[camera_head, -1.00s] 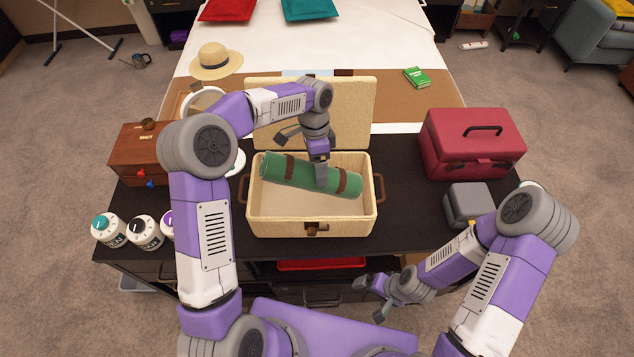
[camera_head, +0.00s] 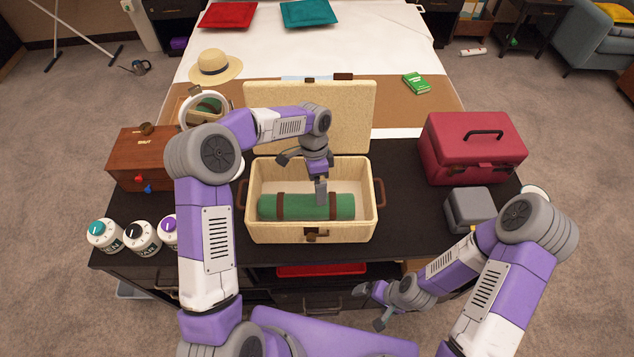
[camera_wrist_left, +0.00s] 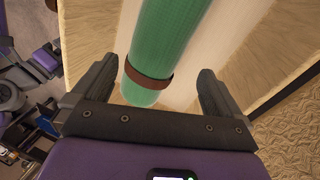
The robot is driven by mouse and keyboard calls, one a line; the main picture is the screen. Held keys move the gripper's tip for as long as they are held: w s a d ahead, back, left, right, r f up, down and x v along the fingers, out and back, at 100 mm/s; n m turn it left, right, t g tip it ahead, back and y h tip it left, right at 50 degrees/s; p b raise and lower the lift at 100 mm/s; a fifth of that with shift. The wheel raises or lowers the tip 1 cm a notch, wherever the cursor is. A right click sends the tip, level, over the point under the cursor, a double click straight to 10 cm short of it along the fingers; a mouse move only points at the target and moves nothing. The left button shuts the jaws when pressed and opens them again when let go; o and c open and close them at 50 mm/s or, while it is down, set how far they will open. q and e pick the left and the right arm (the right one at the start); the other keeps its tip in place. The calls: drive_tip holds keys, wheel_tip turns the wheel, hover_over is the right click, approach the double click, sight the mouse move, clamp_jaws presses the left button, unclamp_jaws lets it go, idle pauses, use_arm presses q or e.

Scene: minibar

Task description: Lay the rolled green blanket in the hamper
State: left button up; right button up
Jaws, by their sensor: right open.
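The rolled green blanket (camera_head: 330,207) with brown straps lies level inside the cream hamper (camera_head: 275,232), along its front wall. The hamper's lid (camera_head: 250,115) stands open at the back. My left gripper (camera_head: 321,195) is over the blanket's right half, inside the hamper's opening. In the left wrist view its fingers (camera_wrist_left: 152,88) are spread, with gaps to either side of the green roll (camera_wrist_left: 165,50) and one strap. My right gripper (camera_head: 370,305) is open and empty in front of the table, away from the hamper.
A wooden box (camera_head: 140,165) and several dial-topped canisters (camera_head: 142,236) stand left of the hamper. A red case (camera_head: 472,145) and a small grey box (camera_head: 468,207) stand to the right. A straw hat (camera_head: 215,66) lies behind. The black tabletop (camera_head: 408,205) right of the hamper is clear.

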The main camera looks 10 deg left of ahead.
use_arm(q)
drive_tip(key=p+v, duration=0.3)
drive_tip(key=v, duration=0.9)
drive_tip(key=shift+r, duration=0.1)
